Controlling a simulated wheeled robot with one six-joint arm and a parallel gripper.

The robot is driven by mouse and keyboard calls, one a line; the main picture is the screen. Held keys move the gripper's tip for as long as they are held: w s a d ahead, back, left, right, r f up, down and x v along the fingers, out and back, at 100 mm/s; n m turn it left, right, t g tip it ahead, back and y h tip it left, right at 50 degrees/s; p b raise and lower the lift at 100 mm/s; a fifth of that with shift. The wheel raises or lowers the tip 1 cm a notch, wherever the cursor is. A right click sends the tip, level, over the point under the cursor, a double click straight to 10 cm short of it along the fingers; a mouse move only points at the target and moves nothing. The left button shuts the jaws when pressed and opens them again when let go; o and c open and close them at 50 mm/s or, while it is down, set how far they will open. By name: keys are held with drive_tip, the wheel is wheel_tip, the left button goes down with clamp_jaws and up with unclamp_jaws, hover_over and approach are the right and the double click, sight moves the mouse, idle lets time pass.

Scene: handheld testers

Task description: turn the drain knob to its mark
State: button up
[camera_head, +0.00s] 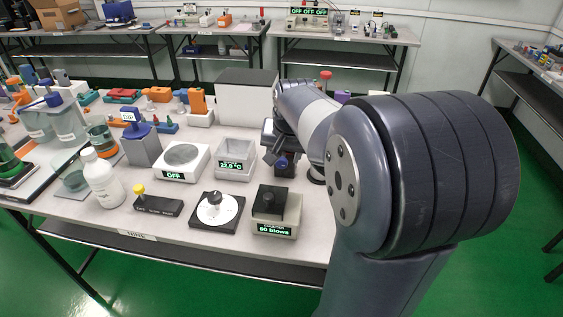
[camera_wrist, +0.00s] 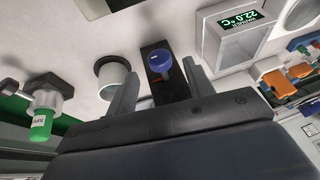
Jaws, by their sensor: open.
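The drain knob (camera_wrist: 158,61) is a round blue knob on a narrow black block (camera_wrist: 155,86). A small pale line shows on its face, and a bit of red shows on the block beside it, partly hidden. In the head view the blue knob (camera_head: 282,163) sits low at my gripper (camera_head: 272,141), right of the white 22.0 °C box. In the wrist view my gripper (camera_wrist: 160,80) is open, with one finger to each side of the knob. Gaps show between the knob and both fingers. Whether the knob lines up with its mark I cannot tell.
The 22.0 °C box (camera_head: 236,159) stands close left of the knob. A black counter unit (camera_head: 275,211), a white dial (camera_head: 217,210) and a hot plate (camera_head: 181,161) stand nearby. In the wrist view a white cup (camera_wrist: 115,79) is beside one finger.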

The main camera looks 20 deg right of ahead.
sight(282, 160)
drive_tip(key=shift+x, duration=1.85)
drive_tip(key=shift+c, duration=0.5)
drive_tip(key=c, duration=0.9)
drive_tip(key=shift+o, duration=0.2)
